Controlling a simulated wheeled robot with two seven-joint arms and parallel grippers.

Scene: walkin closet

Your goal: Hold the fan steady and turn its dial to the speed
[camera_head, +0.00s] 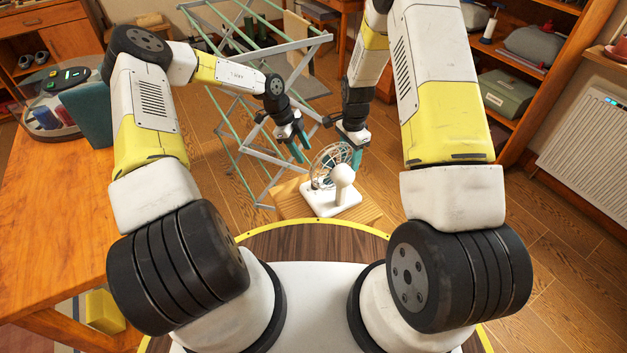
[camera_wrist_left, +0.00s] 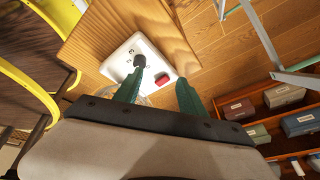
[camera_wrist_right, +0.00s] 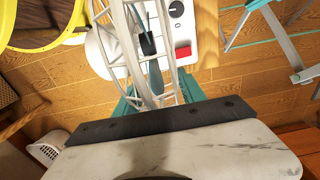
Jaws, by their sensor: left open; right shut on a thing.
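The white fan (camera_head: 343,176) with a wire cage stands on a wooden stool or small table (camera_head: 290,203) in front of my base. Its base (camera_wrist_left: 122,58) carries a dark round dial (camera_wrist_left: 139,61) and a red button or switch (camera_wrist_left: 162,81); the dial also shows in the right wrist view (camera_wrist_right: 176,9). My left gripper (camera_head: 299,151) is open and empty, left of the fan; in its wrist view its teal fingers (camera_wrist_left: 159,90) point toward the dial and red button, apart from them. My right gripper (camera_head: 352,153) is shut on the fan's cage (camera_wrist_right: 141,50). The dial's exact setting cannot be read.
A folding drying rack (camera_head: 240,110) stands behind and left of the fan, close to my left gripper. A wooden table (camera_head: 50,210) is at the left. Shelves with boxes (camera_head: 507,93) and a white radiator (camera_head: 590,120) are at the right. Wooden floor (camera_head: 390,180) is clear right of the fan.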

